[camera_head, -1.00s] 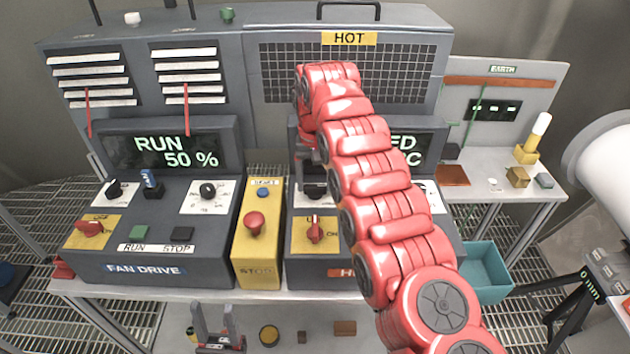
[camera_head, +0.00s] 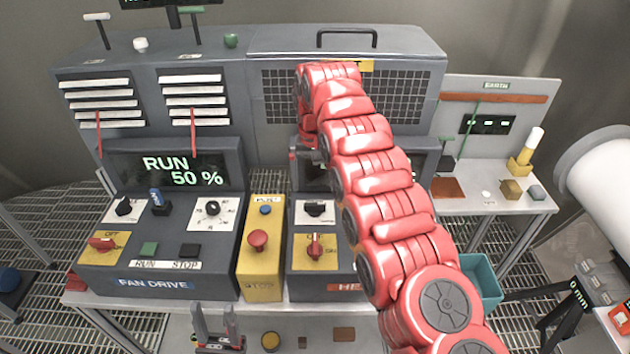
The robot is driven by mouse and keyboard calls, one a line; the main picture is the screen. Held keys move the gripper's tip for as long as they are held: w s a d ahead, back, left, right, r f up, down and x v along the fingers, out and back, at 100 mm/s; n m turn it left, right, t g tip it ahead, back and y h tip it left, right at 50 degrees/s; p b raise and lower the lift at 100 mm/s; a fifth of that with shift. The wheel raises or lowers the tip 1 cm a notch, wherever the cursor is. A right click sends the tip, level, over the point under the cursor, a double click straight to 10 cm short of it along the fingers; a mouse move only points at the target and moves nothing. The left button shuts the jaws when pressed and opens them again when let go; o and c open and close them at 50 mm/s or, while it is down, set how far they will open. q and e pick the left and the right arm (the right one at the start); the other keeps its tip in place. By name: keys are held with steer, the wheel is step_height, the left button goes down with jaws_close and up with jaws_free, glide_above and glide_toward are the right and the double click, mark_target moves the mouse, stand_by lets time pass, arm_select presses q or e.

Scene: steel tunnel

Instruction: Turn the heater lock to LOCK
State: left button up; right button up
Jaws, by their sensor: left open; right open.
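The heater panel (camera_head: 300,285) stands right of the yellow stop box. On its yellow plate is a red rotary switch (camera_head: 315,247), its handle pointing roughly up and down in the picture; the plate's labels are too small to read surely. A black knob (camera_head: 315,209) sits above it. I cannot tell which of these is the heater lock. My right gripper (camera_head: 308,165) is open, in front of the heater display, above the black knob in the picture and apart from it; my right arm hides much of the panel's right side. My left gripper (camera_head: 216,325) is open and empty at the bottom edge.
The fan drive panel (camera_head: 155,284) is at left, showing RUN 50 %. The yellow stop box (camera_head: 262,275) with a red button (camera_head: 257,240) stands between the panels. A teal bin (camera_head: 482,280) and the earth panel (camera_head: 490,120) are at right. Small items lie on the lower shelf.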

mark_target(315, 204)
step_height(315, 204, up, 11)
steer(key=p, duration=0.9)
